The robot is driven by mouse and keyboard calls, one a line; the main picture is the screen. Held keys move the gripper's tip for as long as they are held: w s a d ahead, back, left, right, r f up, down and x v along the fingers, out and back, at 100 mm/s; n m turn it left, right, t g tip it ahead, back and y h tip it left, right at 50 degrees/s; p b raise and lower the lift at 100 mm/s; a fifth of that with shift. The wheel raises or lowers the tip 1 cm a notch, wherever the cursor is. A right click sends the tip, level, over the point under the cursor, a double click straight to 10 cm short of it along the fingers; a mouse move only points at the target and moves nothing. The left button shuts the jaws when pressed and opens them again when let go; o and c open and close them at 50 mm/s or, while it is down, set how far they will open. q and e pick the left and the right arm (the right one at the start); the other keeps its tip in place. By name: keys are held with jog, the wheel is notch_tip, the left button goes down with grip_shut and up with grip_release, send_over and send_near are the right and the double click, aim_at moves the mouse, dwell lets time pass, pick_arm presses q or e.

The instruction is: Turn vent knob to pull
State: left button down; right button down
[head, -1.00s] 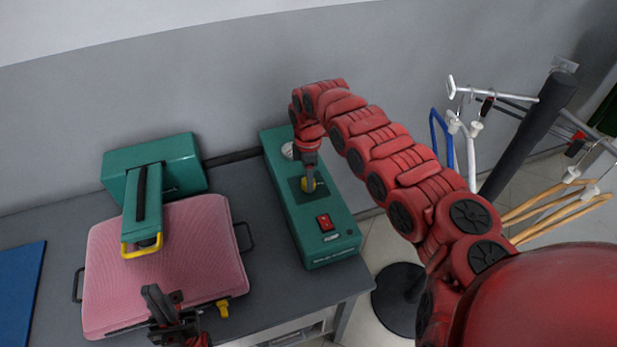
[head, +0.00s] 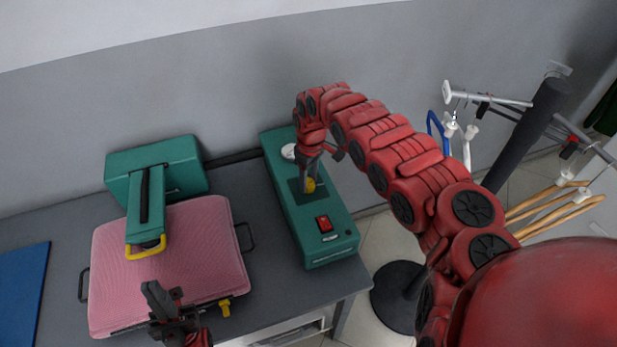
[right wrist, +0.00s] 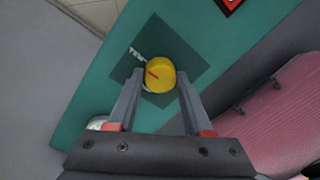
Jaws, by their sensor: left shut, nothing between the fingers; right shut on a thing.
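The yellow vent knob (head: 309,185) sits on a dark square plate on top of the long green box (head: 328,218). In the right wrist view the knob (right wrist: 160,75) shows a red pointer mark, and part of a white label shows beside it on the dark plate (right wrist: 143,62). My right gripper (head: 307,182) comes down from above and is shut on the knob, one finger on each side; its fingers (right wrist: 158,88) frame it in the wrist view. My left gripper (head: 168,300) is shut and empty over the front edge of the pink pad.
A pink pressing pad (head: 185,262) with a green press head (head: 155,172) stands left of the box. A red switch (head: 324,223) is on the box's near end. A blue mat (head: 20,288) lies far left. A rack with hangers (head: 545,205) stands at right.

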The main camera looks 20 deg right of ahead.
aim_at(311, 180)
jog(key=shift+w+r, duration=0.1)
dwell(0.5)
jog(key=shift+c, duration=1.6)
grip_release()
notch_tip(311, 180, up, 17)
jog(key=b, duration=0.4)
jog(key=shift+w+d+r, duration=0.15)
jog(key=shift+w+d, duration=0.05)
jog(key=shift+d, duration=0.2)
